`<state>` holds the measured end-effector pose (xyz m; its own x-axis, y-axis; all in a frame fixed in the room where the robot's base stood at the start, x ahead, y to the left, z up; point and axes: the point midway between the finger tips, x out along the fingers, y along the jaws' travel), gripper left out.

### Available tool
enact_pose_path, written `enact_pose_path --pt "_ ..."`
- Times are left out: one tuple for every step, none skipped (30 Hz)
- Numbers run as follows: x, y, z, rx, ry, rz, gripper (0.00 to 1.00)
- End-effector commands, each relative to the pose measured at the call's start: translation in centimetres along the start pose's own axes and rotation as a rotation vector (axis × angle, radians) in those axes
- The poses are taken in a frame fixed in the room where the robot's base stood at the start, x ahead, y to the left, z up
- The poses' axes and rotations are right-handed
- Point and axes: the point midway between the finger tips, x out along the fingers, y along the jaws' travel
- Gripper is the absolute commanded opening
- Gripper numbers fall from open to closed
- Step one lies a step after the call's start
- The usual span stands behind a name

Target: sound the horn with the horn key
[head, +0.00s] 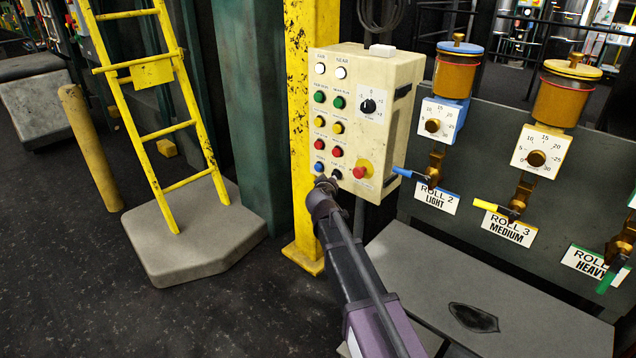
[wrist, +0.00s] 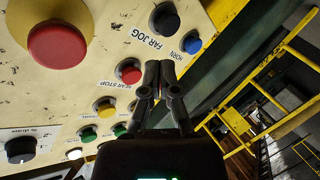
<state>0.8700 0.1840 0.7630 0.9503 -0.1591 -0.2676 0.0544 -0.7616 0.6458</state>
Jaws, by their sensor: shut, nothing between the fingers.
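The horn key is the round blue button (head: 319,167) at the bottom left of the cream control box (head: 330,100) in the head view. In the wrist view the blue button (wrist: 192,46) sits right of the black far jog key (wrist: 164,19), with the label HORN upside down beside it. My gripper (head: 325,182) is at the box's lower left in the head view, just below the blue key. In the wrist view my gripper (wrist: 160,66) has its fingers together and empty. The tips appear below the blue and black keys, apart from the blue one. Their distance from the panel is unclear.
A yellow post (head: 305,225) stands behind the box. A yellow ladder (head: 160,100) stands left; roll valves (head: 435,175) are right.

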Motion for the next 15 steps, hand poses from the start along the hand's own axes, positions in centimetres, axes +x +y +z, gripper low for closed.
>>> enact_pose_path --pt "1.0 -2.3 -0.3 -0.019 0.044 -0.006 0.00" --pt "1.2 -3.1 -0.8 -0.032 0.071 -0.008 0.00" --pt "1.6 -4.2 -1.4 -0.049 0.106 -0.012 0.00" --pt "1.7 -5.0 -1.9 -0.061 0.133 -0.016 0.00" --pt "1.9 -5.8 -2.4 -0.072 0.157 -0.020 0.00" --pt "2.0 -6.9 -3.0 -0.087 0.189 -0.026 0.00" --pt "2.1 -7.6 -3.4 -0.098 0.211 -0.031 0.00" --pt "2.2 -8.2 -3.7 -0.108 0.231 -0.034 0.00" --pt "2.3 -9.1 -4.2 -0.121 0.256 -0.041 0.00" --pt "2.3 -9.7 -4.5 -0.129 0.272 -0.045 0.00" --pt "2.3 -10.2 -4.8 -0.136 0.288 -0.049 0.00" --pt "2.4 -10.8 -5.2 -0.145 0.305 -0.054 0.00" --pt "2.4 -11.2 -5.4 -0.151 0.316 -0.057 0.00" --pt "2.4 -11.4 -5.6 -0.157 0.326 -0.059 0.00" --pt "2.3 -11.8 -5.8 -0.162 0.336 -0.062 0.00"
